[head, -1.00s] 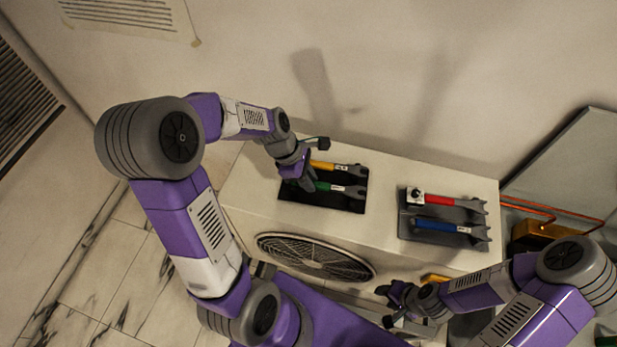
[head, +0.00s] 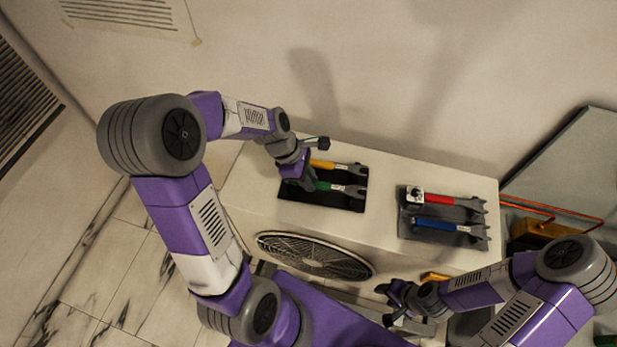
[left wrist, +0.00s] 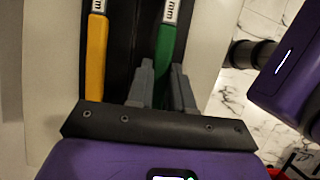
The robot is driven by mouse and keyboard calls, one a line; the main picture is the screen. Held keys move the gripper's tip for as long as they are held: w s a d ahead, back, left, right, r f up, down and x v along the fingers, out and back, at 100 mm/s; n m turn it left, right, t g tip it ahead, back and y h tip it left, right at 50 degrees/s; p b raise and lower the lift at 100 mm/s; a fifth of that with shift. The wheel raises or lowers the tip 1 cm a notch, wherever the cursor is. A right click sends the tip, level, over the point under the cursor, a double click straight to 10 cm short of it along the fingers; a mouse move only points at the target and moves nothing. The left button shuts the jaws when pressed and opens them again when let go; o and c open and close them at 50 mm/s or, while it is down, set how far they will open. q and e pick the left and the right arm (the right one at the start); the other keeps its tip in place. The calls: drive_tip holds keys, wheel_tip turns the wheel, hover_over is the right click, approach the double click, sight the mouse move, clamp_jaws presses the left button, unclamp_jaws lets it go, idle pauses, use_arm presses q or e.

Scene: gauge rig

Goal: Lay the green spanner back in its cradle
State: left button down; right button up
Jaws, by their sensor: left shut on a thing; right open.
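The green spanner (head: 328,186) lies over the black tray (head: 322,205) on the white cabinet top, beside the yellow spanner (head: 335,166). Its grey jaw end points right. My left gripper (head: 305,184) is shut on its handle end. In the left wrist view the green handle (left wrist: 171,45) runs between the two grey fingers (left wrist: 162,80), with the yellow handle (left wrist: 96,55) to the left. I cannot tell whether the green spanner touches the tray. My right gripper (head: 393,304) is open and empty in front of the cabinet.
A grey rack (head: 408,222) on the right of the cabinet top holds a red spanner (head: 440,199) and a blue spanner (head: 436,225). The cabinet top (head: 385,190) between tray and rack is clear. A fan grille (head: 315,256) is on the front. A wall stands behind.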

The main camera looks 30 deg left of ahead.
use_arm(q)
drive_tip(key=shift+f+b, duration=0.35)
drive_tip(key=shift+f, duration=0.35)
drive_tip(key=c, duration=0.9)
unclamp_jaws()
drive_tip(key=shift+c, duration=0.2)
drive_tip(key=v, duration=0.7)
drive_tip(key=shift+a+r, duration=0.1)
drive_tip(key=shift+r, duration=0.2)
